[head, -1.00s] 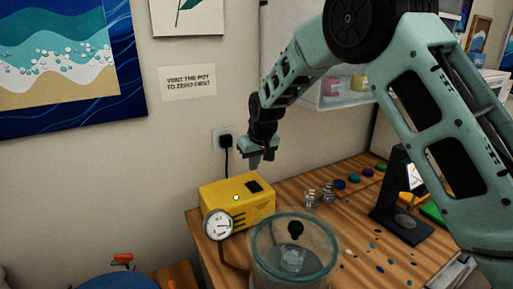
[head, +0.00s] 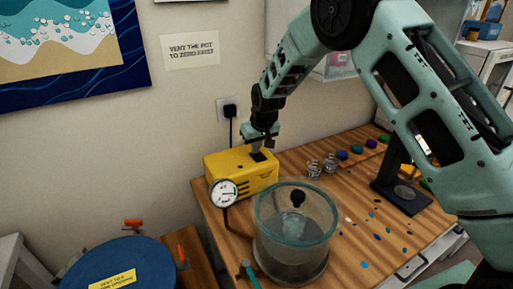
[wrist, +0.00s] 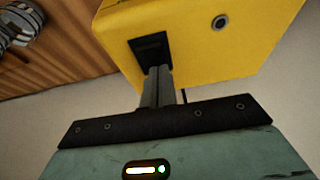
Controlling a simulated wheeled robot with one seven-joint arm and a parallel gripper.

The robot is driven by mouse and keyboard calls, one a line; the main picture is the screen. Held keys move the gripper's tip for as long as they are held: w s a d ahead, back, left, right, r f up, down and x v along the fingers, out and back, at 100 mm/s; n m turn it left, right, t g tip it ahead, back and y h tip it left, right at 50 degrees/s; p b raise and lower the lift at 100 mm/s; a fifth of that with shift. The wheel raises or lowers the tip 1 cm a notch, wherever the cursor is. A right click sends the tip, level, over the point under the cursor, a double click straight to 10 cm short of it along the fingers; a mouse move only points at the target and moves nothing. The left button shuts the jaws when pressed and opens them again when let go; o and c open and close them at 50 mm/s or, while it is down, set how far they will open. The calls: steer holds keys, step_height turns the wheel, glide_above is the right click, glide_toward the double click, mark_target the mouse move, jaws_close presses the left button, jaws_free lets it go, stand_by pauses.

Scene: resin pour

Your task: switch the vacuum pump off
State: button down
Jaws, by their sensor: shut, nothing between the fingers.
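The yellow vacuum pump (head: 232,178) stands at the back left of the wooden bench. It also fills the top of the wrist view (wrist: 270,40). Its black rocker switch (wrist: 150,48) sits in a dark recess on the top face. A small round lamp (wrist: 220,21) beside the switch looks dark; the head view shows the same dark spot (head: 240,167). My gripper (head: 257,151) points down at the switch, fingers shut and empty. In the wrist view its fingertips (wrist: 158,71) are at the switch's near edge, seemingly touching; they hide part of it.
A round gauge (head: 224,193) is in front of the pump. A clear lidded pot (head: 270,232) stands near the bench's front. Small glass jars (head: 314,168), colour pots and a black stand (head: 402,196) are to the right. A plug (head: 230,110) is in the wall socket.

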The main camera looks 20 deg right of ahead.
steer(key=shift+s+f, duration=0.1)
steer(key=shift+s, duration=0.1)
steer(key=shift+s+d, duration=0.2)
steer(key=shift+s, duration=0.5)
steer(key=shift+r, duration=0.55)
steer(key=a+b+v, duration=0.1)
steer(key=v, duration=1.2)
steer(key=shift+w+d+r, duration=0.15)
steer(key=shift+w+d, duration=0.2)
steer(key=shift+d, duration=0.05)
steer(key=shift+d, duration=0.1)
